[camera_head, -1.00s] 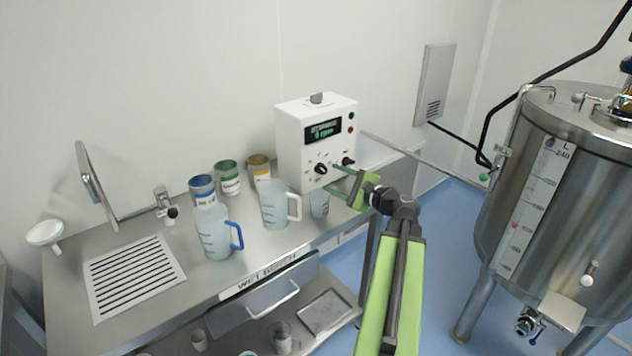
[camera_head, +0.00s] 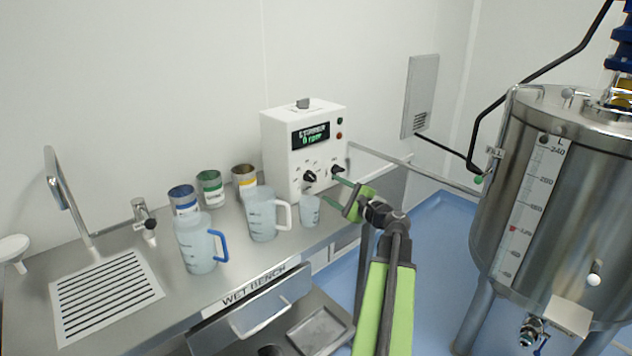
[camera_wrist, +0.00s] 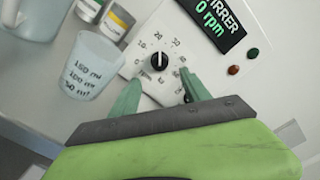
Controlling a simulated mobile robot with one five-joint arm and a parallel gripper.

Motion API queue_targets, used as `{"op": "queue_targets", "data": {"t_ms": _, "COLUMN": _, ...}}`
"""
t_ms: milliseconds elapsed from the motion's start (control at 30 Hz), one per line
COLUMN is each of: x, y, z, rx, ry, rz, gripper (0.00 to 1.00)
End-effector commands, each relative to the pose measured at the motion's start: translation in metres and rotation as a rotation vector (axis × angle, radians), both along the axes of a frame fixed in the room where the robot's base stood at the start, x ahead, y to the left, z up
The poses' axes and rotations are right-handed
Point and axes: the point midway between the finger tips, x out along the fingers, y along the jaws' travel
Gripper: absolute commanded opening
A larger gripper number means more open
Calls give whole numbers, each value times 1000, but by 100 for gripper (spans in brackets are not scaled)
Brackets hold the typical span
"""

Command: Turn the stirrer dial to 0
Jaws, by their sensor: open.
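The stirrer dial (camera_head: 309,177) is a black round knob on the front of a white control box (camera_head: 278,150). In the wrist view the dial (camera_wrist: 159,61) has a pale pointer mark and numbers around it; its exact setting is hard to read. The box's display (camera_head: 311,135) reads "STIRRER 0 rpm", and part of it shows in the wrist view (camera_wrist: 212,17). My gripper (camera_head: 329,189) is open and empty, a little right of and in front of the dial. In the wrist view my fingertips (camera_wrist: 160,77) lie either side below the dial, apart from it.
A second black knob (camera_head: 337,169) sits right of the dial, partly behind a finger in the wrist view. A small beaker (camera_head: 309,211), two jugs (camera_head: 262,215) (camera_head: 198,246) and several cans stand on the bench left of my gripper. A steel tank (camera_head: 560,200) stands right.

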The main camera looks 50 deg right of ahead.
Motion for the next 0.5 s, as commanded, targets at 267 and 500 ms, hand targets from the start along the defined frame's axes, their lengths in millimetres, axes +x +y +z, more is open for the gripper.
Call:
{"op": "queue_targets", "data": {"t_ms": 267, "x": 65, "y": -6, "z": 0, "rx": 0, "ry": 0, "rz": 2, "gripper": 55}}
{"op": "queue_targets", "data": {"t_ms": 500, "x": 86, "y": -6, "z": 0, "rx": 0, "ry": 0, "rz": 1, "gripper": 55}}
